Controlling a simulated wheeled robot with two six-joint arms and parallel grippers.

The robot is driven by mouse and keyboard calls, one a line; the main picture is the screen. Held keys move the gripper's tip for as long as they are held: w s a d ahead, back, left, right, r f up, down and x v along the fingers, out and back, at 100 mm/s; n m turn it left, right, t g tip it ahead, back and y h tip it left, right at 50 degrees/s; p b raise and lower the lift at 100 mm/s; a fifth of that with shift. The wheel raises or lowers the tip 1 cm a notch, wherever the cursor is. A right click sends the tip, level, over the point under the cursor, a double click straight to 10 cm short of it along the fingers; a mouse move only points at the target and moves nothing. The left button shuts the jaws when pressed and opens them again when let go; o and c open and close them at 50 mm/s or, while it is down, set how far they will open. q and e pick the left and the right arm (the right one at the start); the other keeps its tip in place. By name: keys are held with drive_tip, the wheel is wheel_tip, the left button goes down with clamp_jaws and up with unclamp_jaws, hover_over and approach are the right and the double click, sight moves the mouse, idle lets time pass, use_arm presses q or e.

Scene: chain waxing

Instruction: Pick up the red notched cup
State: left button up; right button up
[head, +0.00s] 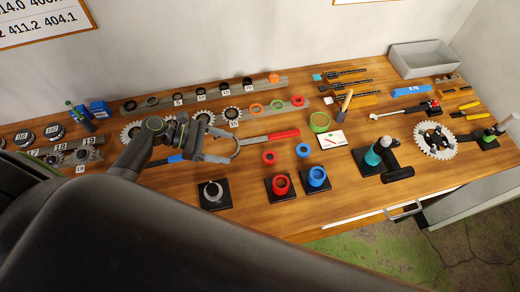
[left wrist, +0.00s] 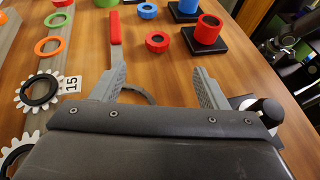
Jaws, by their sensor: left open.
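A small red ring-shaped cup (head: 270,157) with a notched outline lies on the wooden bench; it also shows in the left wrist view (left wrist: 157,41). A taller red cup (head: 280,184) stands on a black square base just in front of it, also in the left wrist view (left wrist: 208,30). My left gripper (head: 217,140) is open and empty, left of both red pieces in the head view. In the left wrist view its fingers (left wrist: 160,70) are spread, with the small notched cup ahead, between their directions and apart from them. My right gripper is not in view.
A red-handled tool (head: 270,137) with a curved end lies near my left fingers. A blue ring (head: 303,150) and a blue cup on a base (head: 317,177) stand right of the red ones. A black base with a dark ring (head: 213,194) stands at front left.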

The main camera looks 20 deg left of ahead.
use_arm(q)
approach(269, 157)
drive_tip(key=shift+w+d, duration=0.2)
drive_tip(key=shift+d, duration=0.3)
drive_tip(key=shift+w+d, duration=0.2)
drive_tip(key=shift+d, duration=0.25)
drive_tip(key=x, duration=0.3)
drive_tip(key=shift+s+f, duration=0.1)
drive_tip(key=shift+f, duration=0.1)
drive_tip(key=shift+d+f, duration=0.15)
drive_tip(key=shift+d, duration=0.1)
drive_tip(key=b+x, duration=0.1)
drive_tip(key=x, duration=0.1)
drive_tip(key=b+x, duration=0.1)
drive_tip(key=x, duration=0.1)
drive_tip(key=shift+f, duration=0.3)
drive_tip(key=shift+w+d, duration=0.25)
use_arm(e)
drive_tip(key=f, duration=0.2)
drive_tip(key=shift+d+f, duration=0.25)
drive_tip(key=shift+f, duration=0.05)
use_arm(q)
drive_tip(key=c, duration=1)
drive_tip(key=shift+c, duration=0.3)
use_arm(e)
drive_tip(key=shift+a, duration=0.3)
